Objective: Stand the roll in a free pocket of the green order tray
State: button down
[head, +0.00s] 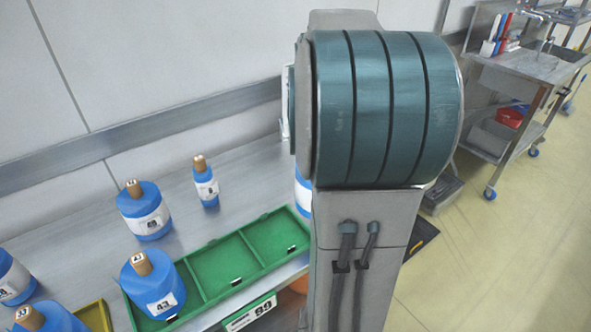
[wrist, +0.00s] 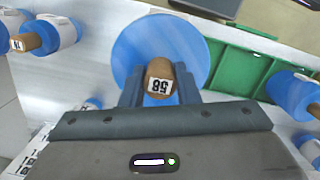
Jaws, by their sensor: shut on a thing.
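My gripper (wrist: 160,88) is shut on the brown core (wrist: 160,72) of a blue roll (wrist: 135,45) in the wrist view. The core's top label reads 58 and faces the camera. I cannot tell how high the roll is. The green order tray (head: 178,264) is in the head view, left of my arm; it also shows right of the held roll in the wrist view (wrist: 228,57). A blue roll labelled 43 (head: 146,290) stands in its left pocket. The middle and right pockets look empty. My arm hides my gripper in the head view; a blue patch (head: 303,197) shows beside it.
Several other blue rolls stand on the metal bench (head: 95,230), including a wide one (head: 140,205) and a slim one (head: 206,185) behind the tray. A yellow tray (head: 96,314) is at the front left. The wall rail (head: 150,128) runs behind. A steel cart (head: 520,80) stands far right.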

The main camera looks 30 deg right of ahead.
jog(key=w+a+f, duration=0.4)
jog(key=a+f, duration=0.6)
jog(key=shift+w+a+f, duration=0.15)
jog(key=shift+f, duration=0.1)
jog(key=c, duration=1.1)
grip_release()
jog(key=shift+f, duration=0.15)
notch_tip(320, 180, up, 11)
jog(key=w+p, duration=0.1)
jog(key=s+a+f+m+t, duration=0.2)
jog(key=s+a, duration=0.4)
jog(key=s+a+f+m+t, duration=0.2)
jog(key=s+a, duration=0.4)
jog(key=s, duration=0.1)
jog(key=shift+s+f, duration=0.2)
jog(key=shift+f, duration=0.2)
